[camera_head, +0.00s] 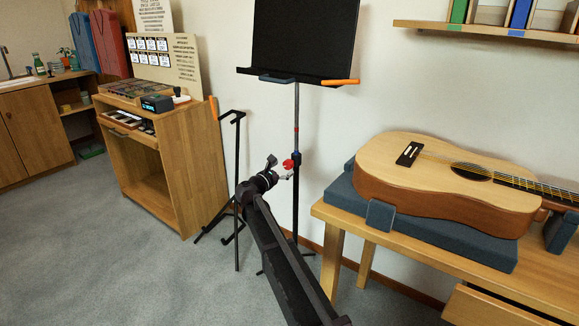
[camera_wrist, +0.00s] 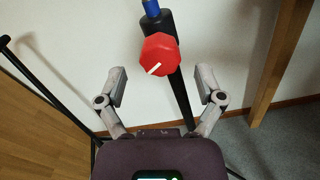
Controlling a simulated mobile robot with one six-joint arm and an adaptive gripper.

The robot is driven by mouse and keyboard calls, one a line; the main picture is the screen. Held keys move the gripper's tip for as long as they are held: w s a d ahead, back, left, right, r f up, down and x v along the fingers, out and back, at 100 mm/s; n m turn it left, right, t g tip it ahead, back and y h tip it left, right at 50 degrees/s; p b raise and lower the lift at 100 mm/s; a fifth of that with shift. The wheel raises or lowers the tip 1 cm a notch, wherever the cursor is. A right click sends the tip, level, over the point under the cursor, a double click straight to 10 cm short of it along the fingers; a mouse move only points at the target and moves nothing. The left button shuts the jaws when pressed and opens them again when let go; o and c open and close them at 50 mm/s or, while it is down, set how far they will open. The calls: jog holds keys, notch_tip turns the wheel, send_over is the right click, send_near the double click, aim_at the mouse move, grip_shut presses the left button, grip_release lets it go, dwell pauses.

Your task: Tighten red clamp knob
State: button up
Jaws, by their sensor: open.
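The red clamp knob (camera_head: 289,164) sits on the shaft of the black music stand (camera_head: 296,200), just below a blue collar. In the wrist view the red knob (camera_wrist: 160,54) is faceted, with a white mark pointing to the lower left. My gripper (camera_head: 278,168) reaches up to the stand at the knob's height. In the wrist view my gripper (camera_wrist: 160,88) is open, with one finger on each side of the knob's column. The knob shows above and between the fingertips, and neither finger appears to touch it.
An acoustic guitar (camera_head: 440,180) lies on a blue-grey padded support on the wooden bench (camera_head: 330,216) at right. A black floor stand (camera_head: 237,180) is close left of my arm, beside a wooden cabinet (camera_head: 190,165). An orange rod (camera_head: 340,82) lies on the music stand's ledge.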

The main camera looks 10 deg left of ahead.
aim_at(286, 166)
jog(key=shift+x, duration=1.7)
jog(key=c, duration=1.2)
jog(key=shift+o, duration=0.2)
jog(key=shift+d, duration=0.25)
jog(key=shift+a, duration=0.2)
